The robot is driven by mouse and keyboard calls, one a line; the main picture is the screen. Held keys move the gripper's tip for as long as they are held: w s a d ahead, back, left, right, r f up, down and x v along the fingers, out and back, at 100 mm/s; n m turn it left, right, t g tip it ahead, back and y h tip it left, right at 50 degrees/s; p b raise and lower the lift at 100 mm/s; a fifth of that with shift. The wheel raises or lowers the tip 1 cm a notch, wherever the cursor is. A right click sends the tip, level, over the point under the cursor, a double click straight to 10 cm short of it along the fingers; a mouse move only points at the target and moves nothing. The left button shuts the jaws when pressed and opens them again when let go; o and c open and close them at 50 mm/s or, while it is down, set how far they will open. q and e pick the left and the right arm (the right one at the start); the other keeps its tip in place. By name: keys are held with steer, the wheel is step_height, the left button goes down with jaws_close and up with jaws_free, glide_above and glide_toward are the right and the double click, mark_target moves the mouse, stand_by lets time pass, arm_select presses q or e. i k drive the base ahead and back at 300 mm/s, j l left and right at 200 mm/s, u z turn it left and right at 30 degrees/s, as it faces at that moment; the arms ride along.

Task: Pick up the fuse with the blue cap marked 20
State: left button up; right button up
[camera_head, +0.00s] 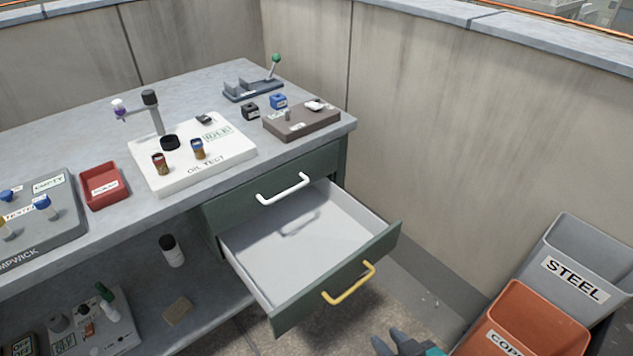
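Several small things have blue tops, and I cannot read a 20 on any of them. One blue-capped piece (198,149) stands on the white OIL TEST board, beside a red-capped one (160,164). Two more blue-capped pieces, one nearer (43,207) and one farther (9,195), are on the grey panel at the left edge. A blue block (278,101) sits near the back right of the bench. My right gripper (391,343) shows at the bottom edge, its dark fingertips apart and nothing seen between them, away from the bench. My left gripper is out of view.
An open, empty-looking drawer (301,256) with a yellow handle juts from the bench. A red tray (103,186) lies beside the OIL TEST board (238,157). STEEL (591,262) and copper-coloured (530,319) bins stand at right. The lower shelf holds a bottle (172,251).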

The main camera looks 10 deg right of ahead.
mark_target(42, 203)
steer(key=u, duration=1.25)
